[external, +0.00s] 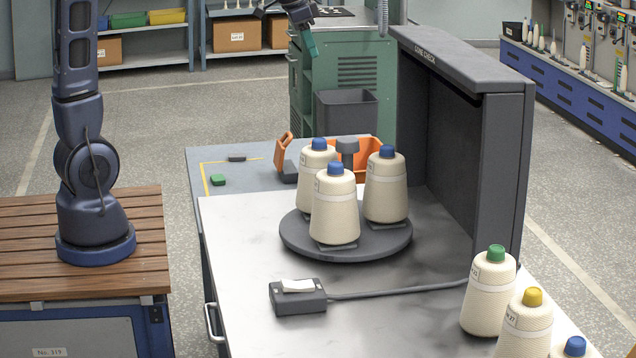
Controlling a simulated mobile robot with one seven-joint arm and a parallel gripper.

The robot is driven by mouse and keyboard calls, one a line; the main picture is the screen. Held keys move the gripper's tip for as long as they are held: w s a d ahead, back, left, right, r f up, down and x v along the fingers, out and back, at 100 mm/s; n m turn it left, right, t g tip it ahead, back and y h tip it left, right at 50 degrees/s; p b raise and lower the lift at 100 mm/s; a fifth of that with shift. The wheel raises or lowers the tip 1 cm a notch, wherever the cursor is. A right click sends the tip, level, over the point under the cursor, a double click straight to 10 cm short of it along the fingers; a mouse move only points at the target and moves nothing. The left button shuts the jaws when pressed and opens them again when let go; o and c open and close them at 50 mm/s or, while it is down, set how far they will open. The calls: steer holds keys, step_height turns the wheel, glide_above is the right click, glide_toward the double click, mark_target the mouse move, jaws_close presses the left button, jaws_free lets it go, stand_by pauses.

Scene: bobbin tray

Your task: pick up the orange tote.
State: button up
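The orange tote (370,150) stands on the far blue-grey surface, mostly hidden behind the cream bobbins and a dark knob. An orange piece with a slot (284,151) shows left of the bobbins; I cannot tell whether it is the same tote's end. My gripper (309,43) hangs at the top edge, dark with a teal finger, high and apart from the tote. Only one finger is clear, so its opening does not show. Nothing is seen held in it.
Three blue-topped bobbins (334,208) stand on a dark turntable (290,240) in front of the tote. A dark hooded panel (470,150) rises at right. More bobbins (490,290) stand front right. A switch box (298,297) and cable lie in front. A green block (218,180) lies left.

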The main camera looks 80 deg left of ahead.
steer(key=w+a+f, duration=0.6)
steer(key=w+a, duration=0.1)
steer(key=a, duration=0.4)
steer(key=w+a+f, duration=0.7)
steer(key=w+a, duration=0.1)
steer(key=a, duration=0.3)
steer(key=shift+n+t+h, duration=0.4)
steer(key=shift+h, duration=0.2)
steer(key=a+f, duration=0.6)
steer(key=a, duration=0.1)
steer(key=w+a+f, duration=0.1)
steer(key=a+f, duration=0.5)
steer(key=a, duration=0.1)
steer(key=a+f, duration=0.7)
steer(key=a, duration=0.1)
steer(key=shift+w, duration=0.2)
steer(key=x, duration=0.5)
steer(key=shift+a+f, duration=0.15)
steer(key=shift+f, duration=0.25)
steer(key=shift+s+x, duration=0.15)
steer(key=shift+x, duration=1.15)
steer(key=shift+s+x, duration=0.15)
steer(key=shift+x, duration=1.15)
steer(key=shift+f, duration=0.35)
jaws_close()
